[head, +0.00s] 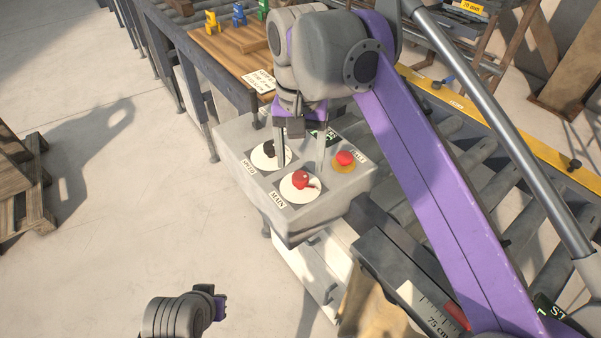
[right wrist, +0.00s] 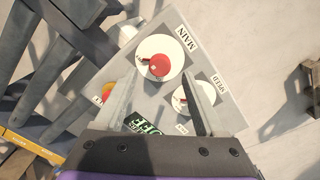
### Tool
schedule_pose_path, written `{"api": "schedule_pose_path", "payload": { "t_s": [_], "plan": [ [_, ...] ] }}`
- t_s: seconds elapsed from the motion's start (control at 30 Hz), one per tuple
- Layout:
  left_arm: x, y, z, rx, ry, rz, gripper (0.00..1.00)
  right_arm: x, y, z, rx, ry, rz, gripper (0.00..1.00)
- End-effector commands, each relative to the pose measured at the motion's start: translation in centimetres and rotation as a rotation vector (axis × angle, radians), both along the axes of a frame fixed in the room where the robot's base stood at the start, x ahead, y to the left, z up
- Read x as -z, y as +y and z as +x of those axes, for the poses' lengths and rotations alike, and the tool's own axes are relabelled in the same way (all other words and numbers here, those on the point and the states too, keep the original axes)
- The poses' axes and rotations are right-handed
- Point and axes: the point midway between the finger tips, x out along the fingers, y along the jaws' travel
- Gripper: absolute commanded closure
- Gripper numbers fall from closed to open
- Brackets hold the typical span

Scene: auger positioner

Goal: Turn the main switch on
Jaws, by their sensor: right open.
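The main switch (head: 302,181) is a red knob on a white round plate, above the MAIN label on the grey control box (head: 245,190). It also shows in the right wrist view (right wrist: 159,65), beyond the fingertips. My right gripper (head: 303,167) is open above the box, its fingers pointing down, one on each side of the space behind the red knob. In the right wrist view my right gripper (right wrist: 160,95) has nothing between its fingers. I cannot tell whether a fingertip touches the panel. My left gripper (head: 220,303) is low at the bottom, away from the box; its jaws are unclear.
A roller conveyor with a yellow rail (head: 480,125) runs at the right. A wooden bench (head: 222,55) stands behind.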

Motion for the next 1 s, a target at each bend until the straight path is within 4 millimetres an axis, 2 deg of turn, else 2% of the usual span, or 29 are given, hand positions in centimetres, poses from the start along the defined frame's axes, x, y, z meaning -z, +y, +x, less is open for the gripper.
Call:
{"api": "schedule_pose_path", "payload": {
  "t_s": [0.1, 0.23, 0.63, 1.0],
  "plan": [
    [0.5, 0.0, -0.1, 0.0, 0.002, 0.0, 1.0, 2.1, 0.0, 0.0, 0.0, 0.0, 0.0, 0.28],
    [0.7, 0.0, -0.1, 0.0, 0.002, 0.0, 1.0, 3.4, 0.0, 0.0, 0.0, 0.0, 0.0, 0.28],
    [0.7, 0.0, -0.1, 0.0, 0.002, 0.0, 1.0, 4.0, -0.1, 0.0, 0.0, -0.001, 0.0, 0.3],
    [0.7, 0.0, -0.1, 0.0, 0.002, 0.0, 1.0, 4.0, -0.1, 0.0, 0.0, -0.001, 0.0, 0.97]
  ]
}}
